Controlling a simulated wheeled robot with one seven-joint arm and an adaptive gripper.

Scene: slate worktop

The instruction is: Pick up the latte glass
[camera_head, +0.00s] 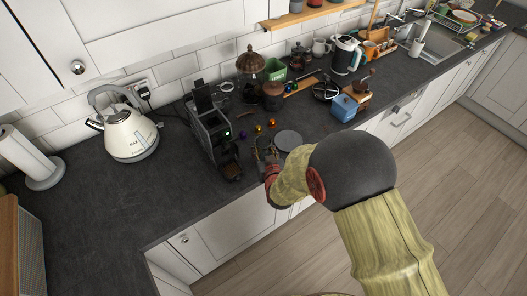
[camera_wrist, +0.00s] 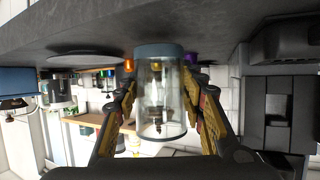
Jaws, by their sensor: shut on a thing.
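The latte glass (camera_wrist: 162,105) is a clear, straight-sided glass with a grey-blue base, seen in the wrist view, where the scene appears upside down. My gripper (camera_wrist: 162,115) has one finger on each side of the glass and is shut on it. In the head view my gripper (camera_head: 266,152) is over the front part of the worktop, just right of the black coffee machine (camera_head: 212,132). The glass is too small and covered to make out there. I cannot tell whether its base touches the worktop.
Small shiny coloured capsules (camera_head: 258,128) lie behind my gripper, and a round dark disc (camera_head: 288,140) lies to its right. A cream kettle (camera_head: 130,133) stands at the left. A blue box (camera_head: 344,107) stands further right. The worktop's front left is clear.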

